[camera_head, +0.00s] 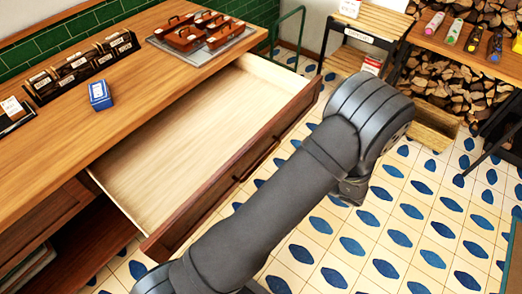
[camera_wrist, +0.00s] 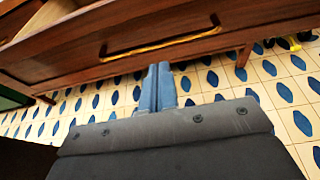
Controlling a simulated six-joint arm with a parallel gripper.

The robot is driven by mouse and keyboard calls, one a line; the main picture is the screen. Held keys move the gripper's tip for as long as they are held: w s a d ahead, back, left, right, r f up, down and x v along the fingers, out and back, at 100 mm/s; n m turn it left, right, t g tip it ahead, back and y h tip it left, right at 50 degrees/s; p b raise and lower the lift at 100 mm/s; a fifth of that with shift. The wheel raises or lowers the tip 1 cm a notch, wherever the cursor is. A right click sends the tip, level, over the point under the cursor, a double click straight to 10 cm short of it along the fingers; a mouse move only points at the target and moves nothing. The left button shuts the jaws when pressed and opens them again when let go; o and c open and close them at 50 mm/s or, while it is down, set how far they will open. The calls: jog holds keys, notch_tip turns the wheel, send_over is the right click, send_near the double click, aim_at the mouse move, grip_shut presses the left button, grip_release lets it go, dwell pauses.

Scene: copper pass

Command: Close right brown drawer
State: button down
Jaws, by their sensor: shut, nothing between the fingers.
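The brown drawer (camera_head: 212,188) is pulled well out from under the wooden counter in the head view. Its pale inside is empty. Its front also crosses the top of the wrist view (camera_wrist: 80,58), with a long bar handle (camera_wrist: 165,44) that looks golden there. My gripper (camera_wrist: 157,68) shows two blue fingers pressed together, pointing at the drawer front just below the handle. I cannot tell whether the fingertips touch the wood. In the head view my gripper is hidden behind my arm.
The counter (camera_head: 130,95) holds a small blue box (camera_head: 100,95), a rack of dark boxes (camera_head: 82,67) and a tray of brown holders (camera_head: 207,50). A wooden shelf unit with firewood (camera_head: 450,85) stands at the back right. The tiled floor (camera_head: 400,230) right of my arm is clear.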

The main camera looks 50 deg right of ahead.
aim_at(257, 152)
jog(key=w, duration=0.3)
jog(key=w+f+g, duration=0.1)
jog(key=w, duration=0.3)
jog(key=w+f+g, duration=0.1)
jog(key=w, duration=0.3)
jog(key=shift+w+h, duration=0.25)
jog(key=shift+h, duration=0.05)
jog(key=w, duration=3.7)
jog(key=shift+w, duration=0.1)
jog(key=shift+w+r, duration=0.25)
jog(key=shift+w, duration=0.25)
jog(key=shift+r, duration=0.1)
jog(key=v, duration=1)
jog(key=shift+s, duration=0.3)
